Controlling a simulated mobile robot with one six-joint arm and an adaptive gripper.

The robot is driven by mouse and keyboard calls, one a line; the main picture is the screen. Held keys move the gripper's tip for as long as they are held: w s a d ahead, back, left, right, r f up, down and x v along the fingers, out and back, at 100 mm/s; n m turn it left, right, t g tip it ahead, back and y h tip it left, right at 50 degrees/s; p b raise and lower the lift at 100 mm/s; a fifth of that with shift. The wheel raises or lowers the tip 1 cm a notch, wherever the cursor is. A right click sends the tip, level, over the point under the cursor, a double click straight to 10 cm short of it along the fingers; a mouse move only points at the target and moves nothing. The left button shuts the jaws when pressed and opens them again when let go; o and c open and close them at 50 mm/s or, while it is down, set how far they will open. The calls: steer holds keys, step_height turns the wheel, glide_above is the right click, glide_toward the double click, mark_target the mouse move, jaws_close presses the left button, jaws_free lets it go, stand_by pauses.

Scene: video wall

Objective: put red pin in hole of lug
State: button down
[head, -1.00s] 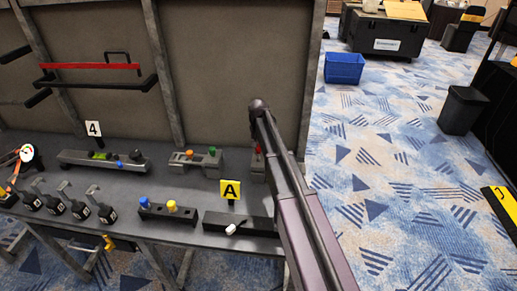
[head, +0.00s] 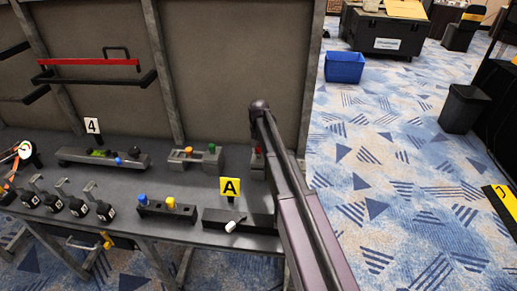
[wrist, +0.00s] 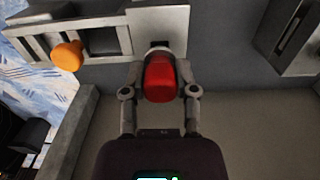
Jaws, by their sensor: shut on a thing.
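The red pin (wrist: 160,78) is between the two fingers of my gripper (wrist: 160,88) in the wrist view. My gripper is shut on its red head. A pale ring shows just beyond the head, at the grey lug (wrist: 165,22). A dark opening in the lug is partly visible behind the ring. The pin's shank is hidden, so I cannot tell whether it is in the hole. In the head view, a bit of red (head: 258,150) shows at the back right of the bench, mostly behind my arm, which hides my gripper there.
An orange knob (wrist: 68,56) is left of the lug in the wrist view, and a dark grey block (wrist: 295,35) is at the right. On the bench, a fixture with orange and green knobs (head: 195,158) stands left of my arm. A yellow A sign (head: 231,187) stands in front.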

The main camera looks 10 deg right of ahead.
steer(key=shift+f+b, duration=0.8)
stand_by(0.4)
steer(key=shift+c, duration=1.5)
jaws_free()
steer(key=o, duration=0.3)
steer(key=shift+r, duration=0.15)
steer(key=shift+r+p, duration=3.4)
steer(key=shift+p, duration=0.15)
